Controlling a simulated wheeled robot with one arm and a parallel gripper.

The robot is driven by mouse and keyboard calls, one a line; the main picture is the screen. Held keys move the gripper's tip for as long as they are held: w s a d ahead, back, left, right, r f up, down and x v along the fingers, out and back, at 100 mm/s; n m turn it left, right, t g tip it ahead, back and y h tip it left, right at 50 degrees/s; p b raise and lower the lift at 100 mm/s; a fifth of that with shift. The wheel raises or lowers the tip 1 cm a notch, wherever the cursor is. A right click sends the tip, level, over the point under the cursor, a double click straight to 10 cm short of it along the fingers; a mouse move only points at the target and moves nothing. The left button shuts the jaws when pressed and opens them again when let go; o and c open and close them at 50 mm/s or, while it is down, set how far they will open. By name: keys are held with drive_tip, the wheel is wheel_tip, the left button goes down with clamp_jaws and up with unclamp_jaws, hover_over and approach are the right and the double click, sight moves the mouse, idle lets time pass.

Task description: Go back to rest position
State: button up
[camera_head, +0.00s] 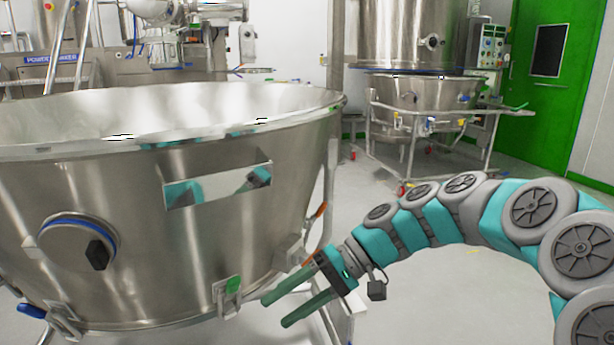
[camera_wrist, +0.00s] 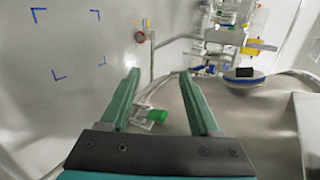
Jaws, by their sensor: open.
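My gripper (camera_head: 290,299) has two green fingers held apart, with nothing between them. In the head view it is at the lower middle, in front of the right side of a large steel bowl (camera_head: 130,220). My teal and grey arm curves in from the right edge. In the wrist view the fingers (camera_wrist: 160,88) point away from the camera, and a clamp with a green tip (camera_wrist: 157,115) shows between them. I cannot tell whether the fingers touch the bowl.
The bowl has a round port (camera_head: 75,250) and a green-marked clamp (camera_head: 229,290). A second steel vessel on a wheeled frame (camera_head: 420,100) stands at the back right. A green door (camera_head: 545,110) is behind it. Grey floor (camera_head: 410,285) is open below my arm.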

drive_tip(key=s+d+f+h+p, duration=0.1)
drive_tip(key=s+d+f+h, duration=0.15)
drive_tip(key=s, duration=0.35)
drive_tip(key=s+d+f+h+p, duration=0.1)
drive_tip(key=s+d+h, duration=0.15)
drive_tip(key=s, duration=0.35)
drive_tip(key=s+d+f+m+t+h+p, duration=0.1)
drive_tip(key=s+d+f+h, duration=0.3)
drive_tip(key=s+d, duration=0.7)
drive_tip(key=d+m+t+h, duration=0.1)
drive_tip(key=d+h, duration=0.1)
drive_tip(key=shift+s+d+f+m+h+p, duration=0.2)
drive_tip(key=shift+m+h+p, duration=0.1)
drive_tip(key=shift+m+p, duration=0.1)
drive_tip(key=shift+a, duration=0.1)
drive_tip(key=shift+c, duration=0.7)
drive_tip(key=shift+a, duration=0.15)
drive_tip(key=shift+c, duration=0.3)
